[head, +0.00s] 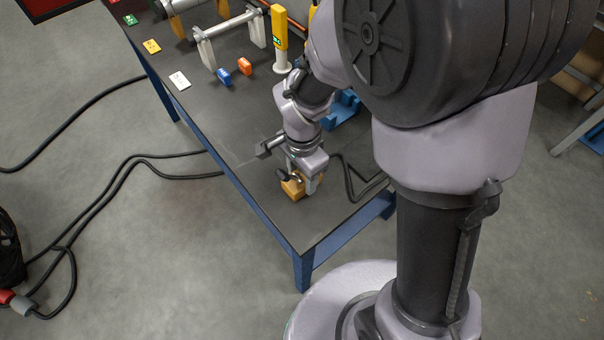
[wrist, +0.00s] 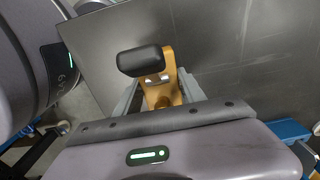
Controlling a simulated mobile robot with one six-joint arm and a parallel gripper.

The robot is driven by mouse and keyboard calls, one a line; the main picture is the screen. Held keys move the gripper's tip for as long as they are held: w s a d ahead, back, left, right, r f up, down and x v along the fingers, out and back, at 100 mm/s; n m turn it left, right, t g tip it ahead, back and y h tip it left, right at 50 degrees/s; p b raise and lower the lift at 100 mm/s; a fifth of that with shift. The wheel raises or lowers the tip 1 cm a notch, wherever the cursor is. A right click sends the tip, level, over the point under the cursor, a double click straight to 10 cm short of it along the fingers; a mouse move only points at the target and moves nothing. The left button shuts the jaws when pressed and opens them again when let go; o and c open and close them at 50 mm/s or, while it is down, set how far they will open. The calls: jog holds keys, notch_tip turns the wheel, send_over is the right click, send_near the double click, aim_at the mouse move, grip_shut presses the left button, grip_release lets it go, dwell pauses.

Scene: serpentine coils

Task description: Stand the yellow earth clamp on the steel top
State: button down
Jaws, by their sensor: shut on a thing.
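The yellow earth clamp (head: 291,188) is at the near end of the dark steel top (head: 225,125), close to its near corner. My gripper (head: 304,182) points down over it and is shut on it. In the wrist view the clamp (wrist: 171,75) is upright between the fingers, with its black handle (wrist: 140,60) toward the upper left. The steel top (wrist: 235,50) shows around it. The clamp's foot is partly hidden by my gripper, and I cannot tell whether it touches the top.
A blue piece (head: 224,77), an orange piece (head: 245,66) and a yellow-and-white post (head: 281,45) stand farther back. A rod rack (head: 205,48) and coloured cards lie beyond. A black cable (head: 350,185) lies right of my gripper. Bare top lies left of the gripper.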

jog(key=shift+r, duration=0.1)
jog(key=c, duration=0.7)
grip_release()
jog(key=shift+f, duration=0.2)
notch_tip(320, 180, up, 12)
jog(key=p, duration=0.5)
notch_tip(320, 180, up, 11)
jog(key=n+t+y, duration=0.2)
jog(key=n+t, duration=0.1)
jog(key=n, duration=0.1)
send_over(302, 177)
jog(key=s+d, duration=0.5)
jog(key=s, duration=0.1)
jog(key=s+r+n+t, duration=0.1)
jog(key=s+d+r+n+t, duration=0.1)
jog(key=s, duration=0.1)
jog(key=s+r, duration=0.1)
jog(key=s, duration=0.1)
jog(key=shift+s+d+r+n+t, duration=0.15)
jog(key=shift+s+d+n+t, duration=0.05)
jog(key=shift+d+n+t, duration=0.2)
